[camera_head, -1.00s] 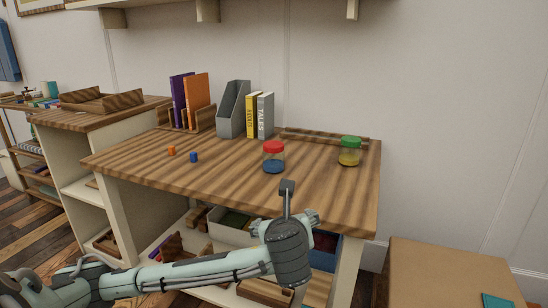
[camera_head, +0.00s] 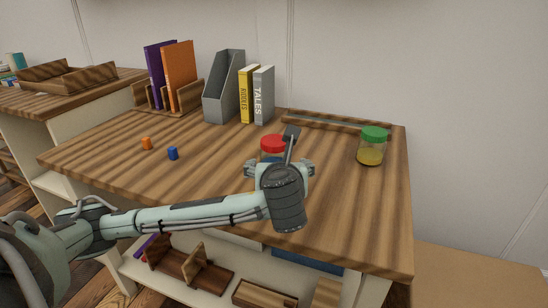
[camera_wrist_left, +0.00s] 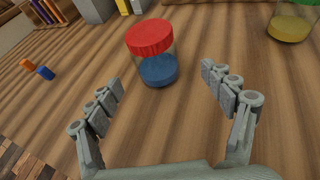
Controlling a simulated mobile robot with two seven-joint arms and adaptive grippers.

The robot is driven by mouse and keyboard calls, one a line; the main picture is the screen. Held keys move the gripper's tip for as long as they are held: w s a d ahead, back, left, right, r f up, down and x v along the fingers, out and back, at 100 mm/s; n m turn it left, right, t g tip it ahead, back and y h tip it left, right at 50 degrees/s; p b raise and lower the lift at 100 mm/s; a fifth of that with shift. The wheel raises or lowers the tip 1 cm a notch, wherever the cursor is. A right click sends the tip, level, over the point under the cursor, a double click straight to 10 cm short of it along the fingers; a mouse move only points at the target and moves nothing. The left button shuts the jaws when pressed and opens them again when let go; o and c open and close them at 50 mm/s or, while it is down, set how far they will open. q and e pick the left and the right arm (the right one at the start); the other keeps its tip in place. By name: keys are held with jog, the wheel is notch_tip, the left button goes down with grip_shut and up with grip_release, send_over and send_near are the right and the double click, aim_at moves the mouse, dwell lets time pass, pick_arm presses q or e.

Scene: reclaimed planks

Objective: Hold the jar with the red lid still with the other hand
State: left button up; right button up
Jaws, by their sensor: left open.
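The jar with the red lid (camera_head: 272,144) stands upright on the wooden table; my left gripper and wrist hide most of its body in the head view. In the left wrist view the jar (camera_wrist_left: 152,52) is clear, with a red ribbed lid and blue contents at the bottom. My left gripper (camera_wrist_left: 165,84) is open, its two fingers spread on either side of the near side of the jar, which sits just ahead of the fingertips. No touch shows. The left gripper also shows in the head view (camera_head: 284,150). My right gripper is not in view.
A green-lidded jar (camera_head: 371,147) with yellow contents stands to the right. An orange block (camera_head: 147,143) and a blue block (camera_head: 173,153) lie at the left. A grey file holder (camera_head: 223,90) and books stand behind. A low wooden rail (camera_head: 335,124) runs along the back.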

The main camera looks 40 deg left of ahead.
aim_at(275, 159)
pick_arm(q)
jog(key=shift+x, duration=0.95)
jog(key=x, duration=0.4)
jog(key=shift+a, duration=0.45)
jog(key=shift+w+a+f, duration=0.15)
jog(key=shift+w+a, duration=0.05)
jog(key=shift+w, duration=0.1)
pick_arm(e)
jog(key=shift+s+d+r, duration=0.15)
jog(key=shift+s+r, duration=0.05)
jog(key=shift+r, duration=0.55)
pick_arm(q)
jog(key=shift+c, duration=0.2)
jog(key=c, duration=1.3)
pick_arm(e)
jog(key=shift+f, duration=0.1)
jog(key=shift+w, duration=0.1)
